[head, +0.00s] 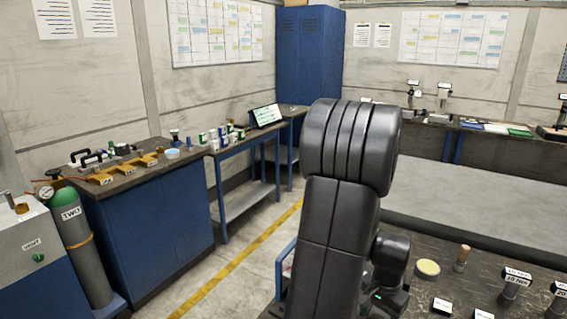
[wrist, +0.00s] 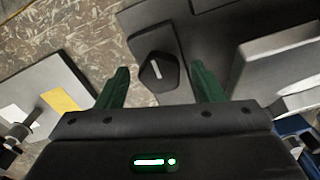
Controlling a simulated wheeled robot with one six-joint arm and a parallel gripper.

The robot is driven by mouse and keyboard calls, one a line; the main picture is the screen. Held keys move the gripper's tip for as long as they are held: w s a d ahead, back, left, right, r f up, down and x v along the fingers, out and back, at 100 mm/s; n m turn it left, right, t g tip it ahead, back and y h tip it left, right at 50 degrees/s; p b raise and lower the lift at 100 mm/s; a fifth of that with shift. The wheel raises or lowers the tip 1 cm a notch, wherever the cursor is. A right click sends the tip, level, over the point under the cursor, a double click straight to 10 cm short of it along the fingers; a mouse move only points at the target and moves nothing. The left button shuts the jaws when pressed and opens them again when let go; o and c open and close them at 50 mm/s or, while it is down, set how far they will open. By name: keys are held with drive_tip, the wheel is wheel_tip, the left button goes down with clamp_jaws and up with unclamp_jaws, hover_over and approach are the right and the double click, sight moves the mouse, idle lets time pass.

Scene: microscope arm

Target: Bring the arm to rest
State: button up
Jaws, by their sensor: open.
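My gripper (wrist: 160,70) shows in the wrist view with its two green fingers spread apart and nothing held between them. Beyond the gap is a black angular knob (wrist: 158,72) with a white mark, on a dark grey surface. I cannot tell how far it is from the fingertips. In the head view my black arm stands folded upright in the middle. A smaller dark part of it with a green light hangs low beside the bench. The fingers are not visible in the head view.
A dark bench (head: 440,285) at lower right holds a round yellowish pad (head: 428,268), a wooden-topped peg (head: 462,257) and labelled weights (head: 515,284). A blue workbench (head: 150,235) and a green-topped gas cylinder (head: 75,225) stand left. Floor with a yellow line (head: 240,270) is clear between.

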drive_tip(key=shift+f, duration=0.1)
idle(0.3)
wheel_tip(320, 180, up, 14)
wheel_tip(320, 180, down, 14)
drive_tip(key=shift+f, duration=0.2)
drive_tip(key=shift+r+n, duration=0.2)
drive_tip(key=shift+n, duration=0.3)
drive_tip(key=shift+n+p, duration=0.35)
drive_tip(key=shift+n, duration=0.45)
drive_tip(key=n+p, duration=0.1)
drive_tip(key=n, duration=0.5)
drive_tip(key=shift+d+p, duration=0.1)
drive_tip(key=shift+p, duration=0.3)
drive_tip(key=n+p, duration=0.1)
drive_tip(key=n, duration=0.2)
drive_tip(key=shift+r+n+p, duration=0.1)
drive_tip(key=shift+n+p, duration=0.2)
drive_tip(key=shift+n, duration=0.1)
drive_tip(key=n+p, duration=0.1)
drive_tip(key=n, duration=0.2)
drive_tip(key=shift+n, duration=0.3)
drive_tip(key=shift+r, duration=0.25)
